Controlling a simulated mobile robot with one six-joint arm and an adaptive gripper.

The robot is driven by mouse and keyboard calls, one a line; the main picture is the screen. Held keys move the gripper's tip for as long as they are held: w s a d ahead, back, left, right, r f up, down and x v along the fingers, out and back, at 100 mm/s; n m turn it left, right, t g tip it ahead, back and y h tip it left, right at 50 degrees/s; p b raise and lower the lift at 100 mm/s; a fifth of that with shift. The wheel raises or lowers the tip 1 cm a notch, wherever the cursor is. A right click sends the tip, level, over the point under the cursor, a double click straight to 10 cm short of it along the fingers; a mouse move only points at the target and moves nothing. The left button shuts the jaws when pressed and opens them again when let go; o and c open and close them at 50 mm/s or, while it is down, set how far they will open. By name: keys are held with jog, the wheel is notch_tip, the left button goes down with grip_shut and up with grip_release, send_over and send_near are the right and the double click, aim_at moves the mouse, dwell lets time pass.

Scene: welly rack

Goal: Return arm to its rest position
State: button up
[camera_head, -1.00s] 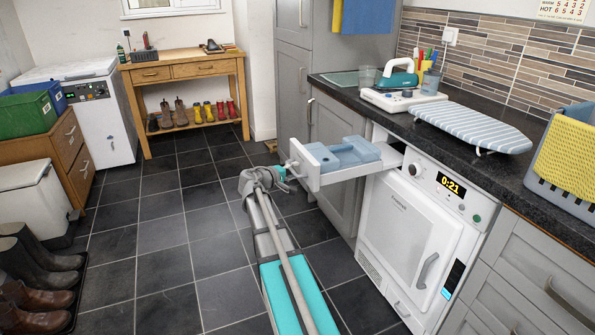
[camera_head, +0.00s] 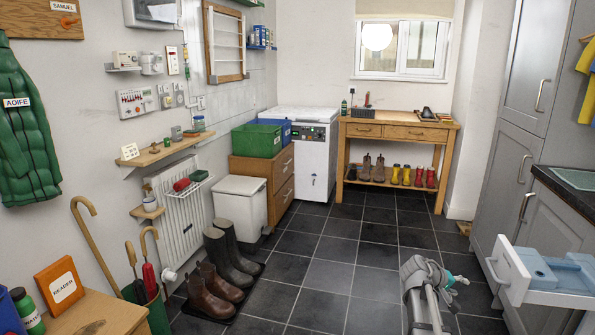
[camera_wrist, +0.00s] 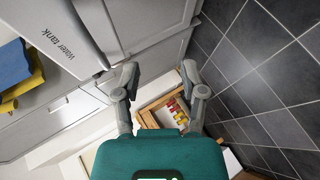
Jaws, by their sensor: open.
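My arm rises from the bottom right of the head view, and my gripper (camera_head: 453,279) is at its upper end, over the floor. In the wrist view my gripper (camera_wrist: 160,72) has its two grey fingers spread apart, with nothing between them. The gripper is left of and apart from the pulled-out white drawer (camera_head: 512,272) that holds a blue tank (camera_head: 550,272). The drawer front (camera_wrist: 75,30), lettered "Water tank", shows in the wrist view at upper left.
Grey cupboards (camera_head: 515,130) and a dark worktop (camera_head: 570,195) line the right. A wooden bench (camera_head: 400,133) with boots stands at the back. Tall boots (camera_head: 228,250) and brown boots (camera_head: 208,290) stand left. The tiled floor (camera_head: 325,275) between is clear.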

jog(key=s+a+f+g+y, duration=0.1)
jog(key=s+a+f+y, duration=0.35)
jog(key=a, duration=0.65)
jog(key=s+a+f+g+y+b, duration=0.1)
jog(key=s+a+f+y, duration=0.25)
jog(key=s+a, duration=0.45)
jog(key=s+a+f+y, duration=0.3)
jog(key=a+y, duration=0.1)
jog(key=a, duration=0.9)
notch_tip(320, 180, up, 30)
jog(key=p, duration=3)
jog(key=shift+w+d+r, duration=0.2)
jog(key=shift+w+d, duration=0.05)
jog(key=shift+d, duration=0.05)
